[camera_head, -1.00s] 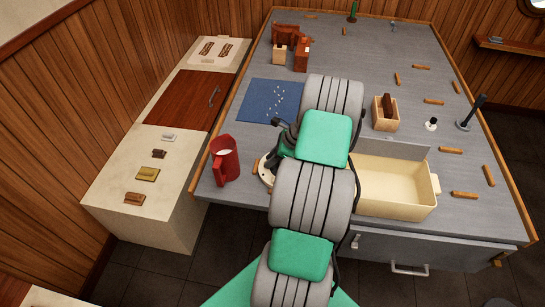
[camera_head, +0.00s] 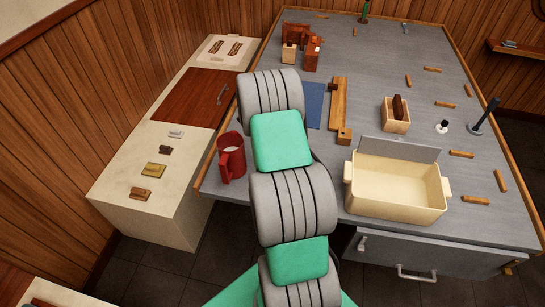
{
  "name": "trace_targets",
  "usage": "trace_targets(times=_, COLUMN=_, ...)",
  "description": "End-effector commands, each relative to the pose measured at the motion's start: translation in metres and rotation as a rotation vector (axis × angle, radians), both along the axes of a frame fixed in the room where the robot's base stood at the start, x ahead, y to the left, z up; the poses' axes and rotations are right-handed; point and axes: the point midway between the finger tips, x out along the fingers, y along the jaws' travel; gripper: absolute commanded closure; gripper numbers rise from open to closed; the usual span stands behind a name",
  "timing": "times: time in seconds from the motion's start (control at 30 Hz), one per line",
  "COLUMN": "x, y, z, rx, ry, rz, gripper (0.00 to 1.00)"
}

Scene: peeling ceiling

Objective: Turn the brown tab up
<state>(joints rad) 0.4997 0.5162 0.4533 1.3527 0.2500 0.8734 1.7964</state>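Several small tabs sit in a row on the cream left counter (camera_head: 125,180). One is dark brown (camera_head: 165,150), one is copper-brown (camera_head: 140,194), one is gold (camera_head: 154,171) and one is silver (camera_head: 176,133). I cannot tell for sure which of the two brownish ones is the brown tab, or how each is tilted. Farther back on the counter, a pale panel (camera_head: 223,59) carries two brown slatted pieces (camera_head: 216,46). My arm, grey with green pads, rises through the middle, to the right of the tabs. My gripper is not visible; the arm hides its end.
A red mug (camera_head: 231,158) stands at the grey table's left edge, close to my arm. A cream bin (camera_head: 395,205), a wooden piece (camera_head: 339,110), a blue mat (camera_head: 315,103) and a wooden box (camera_head: 396,125) are to the right. A red-brown panel (camera_head: 207,97) lies on the counter.

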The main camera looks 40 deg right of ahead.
Motion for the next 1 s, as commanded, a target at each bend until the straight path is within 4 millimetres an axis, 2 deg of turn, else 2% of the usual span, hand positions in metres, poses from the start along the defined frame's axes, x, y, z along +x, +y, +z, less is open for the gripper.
trace_targets(times=0.5, x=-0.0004, y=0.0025, z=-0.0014, rx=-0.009, ry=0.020, rz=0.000, gripper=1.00)
trace_targets(times=0.53, x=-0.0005, y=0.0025, z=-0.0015, rx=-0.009, ry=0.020, rz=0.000, gripper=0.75)
trace_targets(times=0.8, x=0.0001, y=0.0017, z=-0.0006, rx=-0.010, ry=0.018, rz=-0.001, gripper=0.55)
trace_targets(times=1.0, x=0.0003, y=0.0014, z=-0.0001, rx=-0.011, ry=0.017, rz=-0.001, gripper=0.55)
